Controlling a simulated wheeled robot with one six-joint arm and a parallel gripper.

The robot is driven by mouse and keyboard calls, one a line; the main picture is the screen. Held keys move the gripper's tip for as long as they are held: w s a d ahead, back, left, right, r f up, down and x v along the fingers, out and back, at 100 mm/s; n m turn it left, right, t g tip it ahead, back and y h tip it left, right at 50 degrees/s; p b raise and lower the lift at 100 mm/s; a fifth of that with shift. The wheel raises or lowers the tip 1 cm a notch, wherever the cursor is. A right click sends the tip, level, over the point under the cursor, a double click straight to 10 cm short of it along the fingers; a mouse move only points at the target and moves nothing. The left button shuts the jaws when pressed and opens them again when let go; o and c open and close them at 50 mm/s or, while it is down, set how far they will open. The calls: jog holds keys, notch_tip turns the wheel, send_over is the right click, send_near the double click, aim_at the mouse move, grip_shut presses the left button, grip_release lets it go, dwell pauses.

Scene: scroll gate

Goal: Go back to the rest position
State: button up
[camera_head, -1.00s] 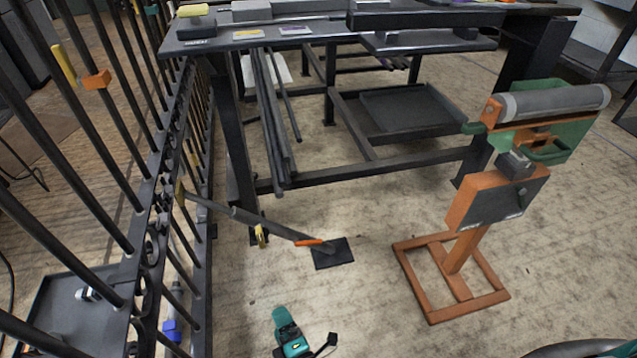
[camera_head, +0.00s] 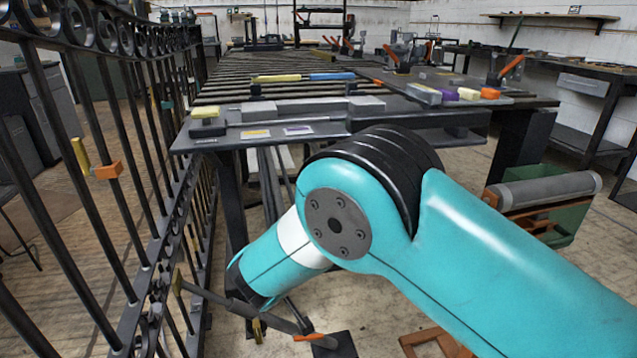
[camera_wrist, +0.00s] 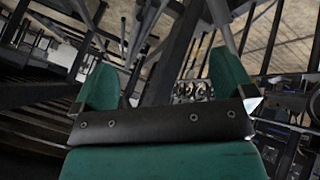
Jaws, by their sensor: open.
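My gripper does not show in the head view; the arm's far end drops out of sight near the floor stand. In the wrist view my gripper (camera_wrist: 165,85) shows two green fingers spread wide apart, with nothing between them. Dark bars and table legs lie beyond the fingers.
The workbench (camera_head: 190,140) carries metal bars, a yellow-topped block (camera_head: 205,112) and several coloured blocks at right. A grey rod (camera_head: 240,308) slopes from the gate towards a dark floor plate (camera_head: 338,345).

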jog(key=s+d+r+m+g+y, duration=0.15)
jog(key=s+d+r, duration=0.25)
jog(key=d+r, duration=0.45)
jog(key=s+d+r+m+g, duration=0.1)
jog(key=s+d+r+g, duration=0.35)
jog(key=r, duration=0.65)
jog(key=s+d+r+g+y, duration=0.1)
jog(key=s+d+r, duration=0.25)
jog(key=s, duration=0.35)
jog(key=s+d+r+y, duration=0.1)
jog(key=s+d+r, duration=0.1)
jog(key=s+d, duration=0.35)
jog(key=s+d+r+g+y, duration=0.1)
jog(key=s+d+r, duration=0.15)
jog(key=s, duration=0.55)
notch_tip(320, 180, up, 26)
jog(key=a+p, duration=0.1)
jog(key=p, duration=2.5)
jog(key=shift+w+f, duration=0.15)
jog(key=shift+w, duration=0.15)
